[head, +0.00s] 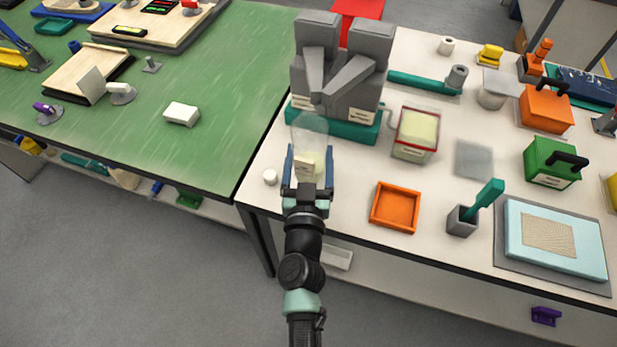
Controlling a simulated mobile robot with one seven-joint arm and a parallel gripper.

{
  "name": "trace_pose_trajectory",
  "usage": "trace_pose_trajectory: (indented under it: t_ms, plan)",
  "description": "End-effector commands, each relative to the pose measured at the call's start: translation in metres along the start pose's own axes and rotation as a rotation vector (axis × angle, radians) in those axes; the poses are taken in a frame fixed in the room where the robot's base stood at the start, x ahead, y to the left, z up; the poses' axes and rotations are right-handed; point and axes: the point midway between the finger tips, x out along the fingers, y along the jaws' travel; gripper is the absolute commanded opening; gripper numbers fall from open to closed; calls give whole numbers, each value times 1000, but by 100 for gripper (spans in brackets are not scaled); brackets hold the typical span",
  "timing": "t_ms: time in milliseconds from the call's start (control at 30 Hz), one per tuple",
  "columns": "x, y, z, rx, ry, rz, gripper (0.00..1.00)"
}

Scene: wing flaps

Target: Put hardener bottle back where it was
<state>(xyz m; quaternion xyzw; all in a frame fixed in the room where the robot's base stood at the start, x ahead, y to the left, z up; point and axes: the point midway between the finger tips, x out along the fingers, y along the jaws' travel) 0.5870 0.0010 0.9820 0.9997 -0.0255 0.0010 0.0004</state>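My gripper (308,165) is at the front left part of the white table, with a blue finger on either side of a translucent bottle (310,128). The fingers appear closed on its sides. The bottle has pale yellow contents and a small light label too small to read. I cannot tell whether its base touches the table. Just behind it is a teal stand (345,130) with bulky grey holders (355,80) and small white labels that I cannot read. The bottle overlaps the stand's front left part in the picture and hides some of it.
A small white cylinder (270,177) stands left of my gripper. An orange tray (395,207), a clear yellow-filled container (415,135) and a grey cup (462,220) are to the right. A green table (200,70) adjoins on the left.

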Motion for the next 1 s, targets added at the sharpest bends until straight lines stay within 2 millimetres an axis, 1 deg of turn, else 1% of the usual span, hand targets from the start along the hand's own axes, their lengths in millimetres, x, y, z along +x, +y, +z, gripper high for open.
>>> trace_pose_trajectory:
  t_ms: [33,167,233,400,500,767,933,967,1000]
  plan:
    - [0,0,8,0,2,0,6]
    - [0,0,11,0,2,0,6]
    - [0,0,16,0,2,0,6]
    - [0,0,38,0,2,0,6]
    - [0,0,46,0,2,0,6]
    - [0,0,44,0,2,0,6]
    - [0,0,49,0,2,0,6]
    - [0,0,49,0,1,0,83]
    - [0,0,48,0,1,0,90]
